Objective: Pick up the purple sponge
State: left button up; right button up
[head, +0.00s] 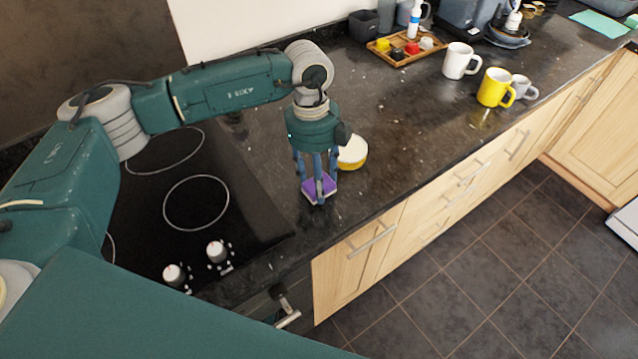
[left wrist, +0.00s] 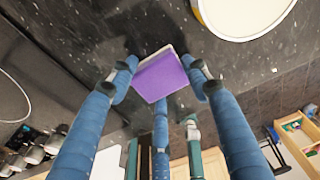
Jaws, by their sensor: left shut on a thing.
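The purple sponge (head: 313,189) is at the counter's front part, just right of the hob. In the left wrist view the purple sponge (left wrist: 160,77) sits between the blue fingers, with a pale layer along its far edge. My left gripper (head: 320,188) points down and its fingers are shut on the sponge. The fingers hide part of the sponge in the head view. I cannot tell whether the sponge touches the counter or is slightly above it. My right gripper is in neither view.
A round yellow tub with a cream top (head: 352,152) stands right behind the sponge. The black hob (head: 165,200) is at left. A white mug (head: 458,62), a yellow mug (head: 494,87) and a wooden tray (head: 400,57) are farther back. Counter between is clear.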

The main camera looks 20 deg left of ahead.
pick_arm(q)
jog(key=shift+r, duration=0.45)
notch_tip(320, 180, up, 19)
jog(key=b, duration=0.4)
jog(key=shift+o, duration=0.2)
